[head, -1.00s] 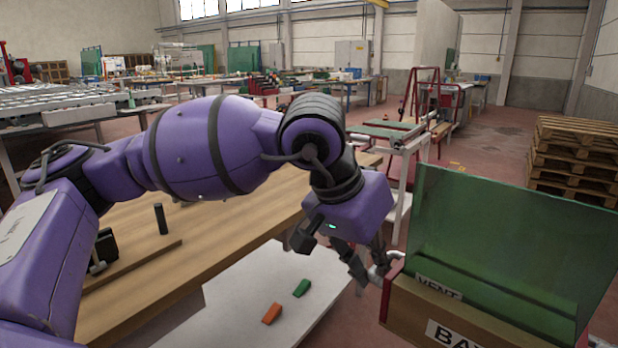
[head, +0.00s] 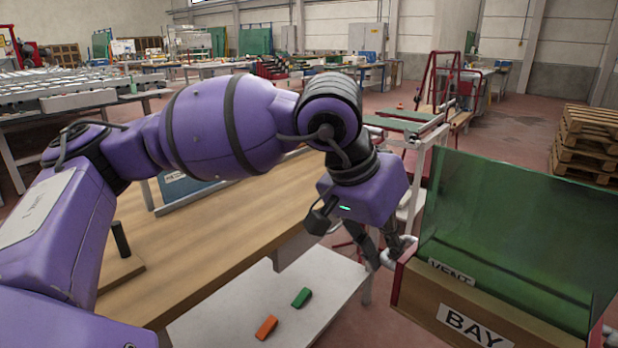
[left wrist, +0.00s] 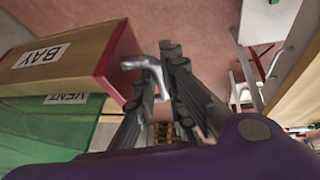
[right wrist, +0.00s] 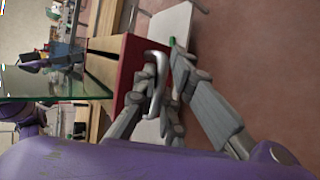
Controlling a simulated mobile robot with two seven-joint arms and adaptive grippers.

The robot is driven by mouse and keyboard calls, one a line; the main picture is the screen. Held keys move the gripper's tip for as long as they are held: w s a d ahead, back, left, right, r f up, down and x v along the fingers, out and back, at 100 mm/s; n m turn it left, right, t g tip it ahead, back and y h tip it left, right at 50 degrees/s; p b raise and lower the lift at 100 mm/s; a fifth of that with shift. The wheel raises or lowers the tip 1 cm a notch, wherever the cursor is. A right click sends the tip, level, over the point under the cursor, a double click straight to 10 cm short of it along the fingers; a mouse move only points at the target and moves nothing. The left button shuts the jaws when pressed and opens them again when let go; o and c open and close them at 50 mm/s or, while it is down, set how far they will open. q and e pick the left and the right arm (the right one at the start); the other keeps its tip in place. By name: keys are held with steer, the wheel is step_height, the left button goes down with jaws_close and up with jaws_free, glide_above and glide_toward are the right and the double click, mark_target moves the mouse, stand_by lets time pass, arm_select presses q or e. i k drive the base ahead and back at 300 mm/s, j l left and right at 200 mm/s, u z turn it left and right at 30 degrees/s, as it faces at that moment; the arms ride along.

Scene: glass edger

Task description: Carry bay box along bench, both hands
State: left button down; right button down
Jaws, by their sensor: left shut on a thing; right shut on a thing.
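The bay box (head: 430,301) is a tan box with red ends, a "BAY" label, a "VENT" label and a green see-through panel standing up from it. It is at the lower right in the head view, off to the right of the bench (head: 220,235). My left gripper (head: 392,258) is shut on the metal handle at the box's left end; the handle (left wrist: 145,66) shows between its fingers in the left wrist view. My right gripper (right wrist: 160,92) is shut on the handle at a red end of the box (right wrist: 128,70). My right arm is out of the head view.
A white lower shelf (head: 320,290) holds an orange block (head: 266,327) and a green block (head: 301,298). A dark upright post (head: 121,239) stands on the bench. Stacked pallets (head: 588,140) are at the right. Red floor lies beyond the box.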

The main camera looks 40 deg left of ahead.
mark_target(313, 176)
steer(key=i+j, duration=0.35)
steer(key=i, duration=0.25)
steer(key=i+j, duration=0.15)
steer(key=i, duration=2.2)
steer(key=i+u, duration=0.45)
steer(key=u, duration=2.5)
